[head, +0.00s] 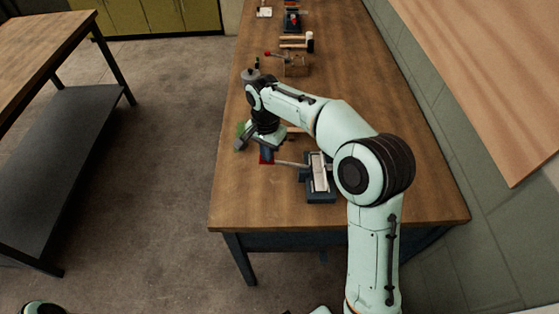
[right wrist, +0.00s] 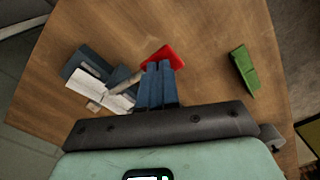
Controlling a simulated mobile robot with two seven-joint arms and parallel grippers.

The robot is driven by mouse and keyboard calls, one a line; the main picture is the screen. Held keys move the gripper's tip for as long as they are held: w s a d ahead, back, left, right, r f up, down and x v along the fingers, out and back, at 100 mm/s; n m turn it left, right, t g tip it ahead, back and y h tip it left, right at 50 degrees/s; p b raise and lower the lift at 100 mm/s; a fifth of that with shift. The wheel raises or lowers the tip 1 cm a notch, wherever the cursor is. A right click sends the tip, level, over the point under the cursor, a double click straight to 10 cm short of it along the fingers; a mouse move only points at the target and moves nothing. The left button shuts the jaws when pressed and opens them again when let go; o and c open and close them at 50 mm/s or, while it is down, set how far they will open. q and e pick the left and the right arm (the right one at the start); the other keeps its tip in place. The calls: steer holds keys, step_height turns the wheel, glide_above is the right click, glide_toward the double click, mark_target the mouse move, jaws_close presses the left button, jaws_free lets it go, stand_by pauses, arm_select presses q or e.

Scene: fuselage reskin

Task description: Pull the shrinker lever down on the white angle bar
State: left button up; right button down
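The shrinker (head: 321,196) is a dark blue-grey tool on the bench, with the white angle bar (head: 319,172) lying on it. Both also show in the right wrist view, the shrinker (right wrist: 86,62) and the bar (right wrist: 97,92). Its pale lever (head: 291,163) sticks out left toward a red piece (head: 266,160). My right gripper (head: 266,152) points down at the lever's outer end. Its blue fingers (right wrist: 157,70) are close together and overlap the red piece (right wrist: 172,54). I cannot tell whether anything is pinched between them. My left gripper is out of view.
A green piece (right wrist: 243,70) lies on the wooden bench (head: 245,205) near the gripper. Farther back stand a small red-knobbed device (head: 293,65) and other tools. The bench's left edge is close to the gripper. Bare wood lies in front of the shrinker.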

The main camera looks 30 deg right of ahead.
steer(key=shift+d+f+b, duration=0.1)
steer(key=shift+f+b, duration=0.85)
steer(key=shift+f, duration=1.35)
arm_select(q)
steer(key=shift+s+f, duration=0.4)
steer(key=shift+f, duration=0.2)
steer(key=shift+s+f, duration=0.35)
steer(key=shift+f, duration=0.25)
arm_select(e)
steer(key=shift+s, duration=0.1)
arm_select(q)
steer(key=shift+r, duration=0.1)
arm_select(e)
steer(key=shift+r, duration=0.15)
steer(key=shift+r+p, duration=1.8)
steer(key=shift+r, duration=1.2)
steer(key=shift+r+p, duration=1.2)
steer(key=shift+r, duration=1.3)
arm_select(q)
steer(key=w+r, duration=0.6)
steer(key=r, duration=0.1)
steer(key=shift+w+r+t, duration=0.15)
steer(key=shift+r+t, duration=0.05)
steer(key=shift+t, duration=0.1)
